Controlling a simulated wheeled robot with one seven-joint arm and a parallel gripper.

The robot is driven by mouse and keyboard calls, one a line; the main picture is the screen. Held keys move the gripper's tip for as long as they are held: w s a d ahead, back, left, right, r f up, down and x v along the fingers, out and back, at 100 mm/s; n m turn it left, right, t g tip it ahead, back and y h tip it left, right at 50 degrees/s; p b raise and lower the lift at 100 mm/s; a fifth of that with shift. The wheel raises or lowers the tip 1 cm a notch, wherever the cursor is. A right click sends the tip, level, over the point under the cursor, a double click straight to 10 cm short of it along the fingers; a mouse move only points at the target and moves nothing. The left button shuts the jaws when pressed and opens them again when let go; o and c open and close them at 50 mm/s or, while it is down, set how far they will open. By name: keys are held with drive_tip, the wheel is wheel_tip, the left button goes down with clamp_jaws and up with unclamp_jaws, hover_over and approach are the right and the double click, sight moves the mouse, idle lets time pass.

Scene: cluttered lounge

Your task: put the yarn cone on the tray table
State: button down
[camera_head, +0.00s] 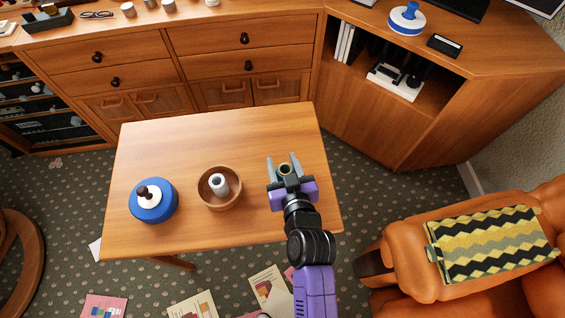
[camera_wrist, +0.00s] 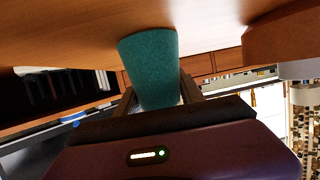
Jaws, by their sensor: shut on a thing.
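My gripper (camera_head: 284,165) is over the right part of the wooden table (camera_head: 150,140), which I take to be the tray table. It is shut on the teal yarn cone (camera_wrist: 152,65). In the head view only a little of the cone (camera_head: 285,170) shows between the fingers, with a ring-like top end. In the wrist view, which looks upside down, the cone's wide end is at the wooden tabletop (camera_wrist: 90,25). I cannot tell whether it touches. The fingers grip the cone's narrower part.
A wooden bowl (camera_head: 207,202) holding a grey-white cylinder (camera_head: 219,184) stands left of my gripper. A blue round object (camera_head: 153,213) with a white top stands farther left. The table's back half is clear. An orange armchair (camera_head: 405,260) is at the right, and papers (camera_head: 195,307) lie on the floor.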

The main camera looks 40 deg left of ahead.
drive_tip(key=c, duration=0.7)
unclamp_jaws()
drive_tip(key=shift+c, duration=0.2)
drive_tip(key=shift+r, duration=0.15)
drive_tip(key=shift+s+d, duration=0.25)
drive_tip(key=shift+d, duration=0.05)
drive_tip(key=v, duration=1.1)
drive_tip(key=shift+d+r, duration=0.1)
drive_tip(key=shift+d, duration=0.05)
